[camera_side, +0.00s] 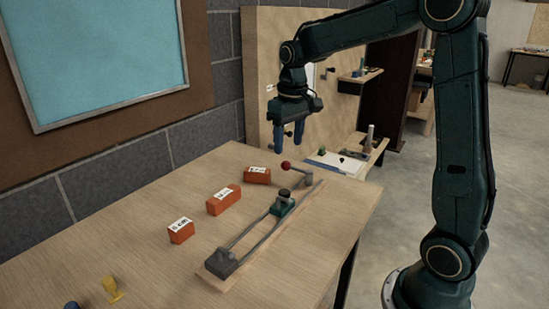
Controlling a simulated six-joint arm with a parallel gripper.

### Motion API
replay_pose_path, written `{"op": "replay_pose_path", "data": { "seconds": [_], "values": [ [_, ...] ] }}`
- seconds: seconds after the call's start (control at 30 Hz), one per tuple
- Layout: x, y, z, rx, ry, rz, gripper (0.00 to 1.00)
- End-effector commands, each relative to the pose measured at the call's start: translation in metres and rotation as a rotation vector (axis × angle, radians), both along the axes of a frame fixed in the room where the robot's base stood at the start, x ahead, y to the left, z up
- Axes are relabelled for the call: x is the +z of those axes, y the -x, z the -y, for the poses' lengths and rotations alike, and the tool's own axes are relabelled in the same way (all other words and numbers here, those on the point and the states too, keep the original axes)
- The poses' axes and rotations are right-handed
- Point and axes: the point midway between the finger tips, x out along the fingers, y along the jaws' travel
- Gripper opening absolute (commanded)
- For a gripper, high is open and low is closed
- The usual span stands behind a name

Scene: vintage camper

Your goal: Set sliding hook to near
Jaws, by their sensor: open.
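The slider (283,206) is a green carriage with a dark round knob on top. It sits on two parallel metal rails (248,239) on the wooden table, nearer their far end. A dark grey block (222,263) closes the near end of the rails. At the far end stands a grey post (308,179) with a red ball (286,165) on a short arm. I cannot make out a hook shape. My gripper (288,146) points down with its blue fingers apart and empty. It appears above the far end of the rails, clear of the slider.
Three orange blocks with white labels, too small to read, stand left of the rails: near (181,235), middle (223,205) and far (257,179). A yellow peg (112,289) and a blue item (71,305) are at the near left. A wooden panel (262,60) stands behind.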

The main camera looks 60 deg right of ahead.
Motion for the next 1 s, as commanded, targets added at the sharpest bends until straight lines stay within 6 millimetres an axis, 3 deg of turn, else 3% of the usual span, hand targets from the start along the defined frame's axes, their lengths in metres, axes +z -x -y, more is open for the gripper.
{"op": "replay_pose_path", "data": {
  "seconds": [0.3,0.73,1.0],
  "values": [
    [-0.03,-0.026,0.028,-0.03,-0.019,-0.062,0.54],
    [-0.037,-0.028,0.03,-0.032,-0.02,-0.067,0.54],
    [-0.062,-0.027,0.03,-0.032,-0.022,-0.07,0.54]
  ]
}}
